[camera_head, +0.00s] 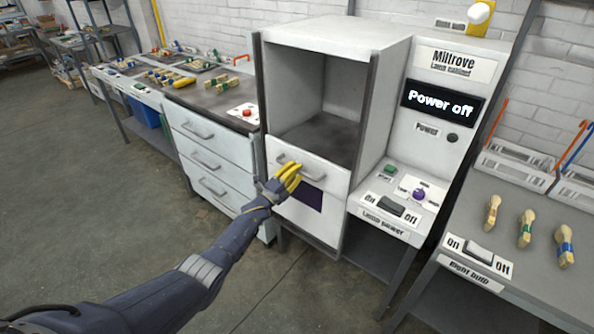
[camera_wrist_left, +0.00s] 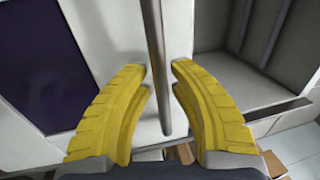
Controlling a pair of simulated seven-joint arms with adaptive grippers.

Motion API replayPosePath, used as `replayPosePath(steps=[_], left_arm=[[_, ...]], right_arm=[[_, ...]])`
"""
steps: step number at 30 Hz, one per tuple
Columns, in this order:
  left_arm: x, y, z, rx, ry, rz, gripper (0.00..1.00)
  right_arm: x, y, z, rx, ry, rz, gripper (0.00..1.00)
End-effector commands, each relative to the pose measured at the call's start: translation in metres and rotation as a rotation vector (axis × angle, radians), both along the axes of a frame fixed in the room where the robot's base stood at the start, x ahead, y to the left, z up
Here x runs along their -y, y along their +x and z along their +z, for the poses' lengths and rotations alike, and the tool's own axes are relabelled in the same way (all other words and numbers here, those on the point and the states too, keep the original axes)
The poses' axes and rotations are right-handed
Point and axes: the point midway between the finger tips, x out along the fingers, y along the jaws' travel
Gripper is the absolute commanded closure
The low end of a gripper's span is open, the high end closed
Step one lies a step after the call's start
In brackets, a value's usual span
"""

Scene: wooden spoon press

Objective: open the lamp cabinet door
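The lamp cabinet (camera_head: 391,55) is white, with its upper compartment uncovered, empty and grey inside. The white door panel (camera_head: 335,178), with a dark window (camera_head: 308,197) and a grey bar handle (camera_head: 314,176), sits low on its front, below that compartment. My left gripper (camera_head: 289,174) is at the handle's left part, its yellow fingers partly hiding it. In the left wrist view the handle bar (camera_wrist_left: 158,50) runs between the two open fingers (camera_wrist_left: 163,72), with a gap on each side. The dark window (camera_wrist_left: 40,65) also shows there. My right gripper is not in view.
A drawer unit (camera_head: 212,160) with a cluttered top stands left of the cabinet. On the right are a control panel with a lamp power switch (camera_head: 391,205), a "Power off" display (camera_head: 440,103), and a table with several wooden pieces (camera_head: 526,228).

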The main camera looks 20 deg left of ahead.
Motion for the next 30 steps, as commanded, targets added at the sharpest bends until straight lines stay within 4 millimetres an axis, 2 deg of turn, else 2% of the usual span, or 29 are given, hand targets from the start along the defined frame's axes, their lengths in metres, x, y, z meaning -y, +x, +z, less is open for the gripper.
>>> replayPosePath(steps=[1,4,16,20,30], left_arm=[[0.000,0.000,0.000,0.000,0.000,0.000,0.73],[0.000,0.000,0.001,0.001,0.000,0.000,0.64],[-0.004,-0.006,-0.001,0.001,0.001,0.000,0.64],[-0.008,-0.019,-0.004,0.001,0.001,0.000,0.64],[-0.029,-0.068,-0.014,0.000,0.001,0.000,0.64]], right_arm=[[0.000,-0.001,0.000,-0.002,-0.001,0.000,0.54],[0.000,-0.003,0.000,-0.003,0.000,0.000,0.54],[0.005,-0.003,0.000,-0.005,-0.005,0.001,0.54],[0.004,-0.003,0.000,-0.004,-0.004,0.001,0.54],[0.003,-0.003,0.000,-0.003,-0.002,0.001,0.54]])
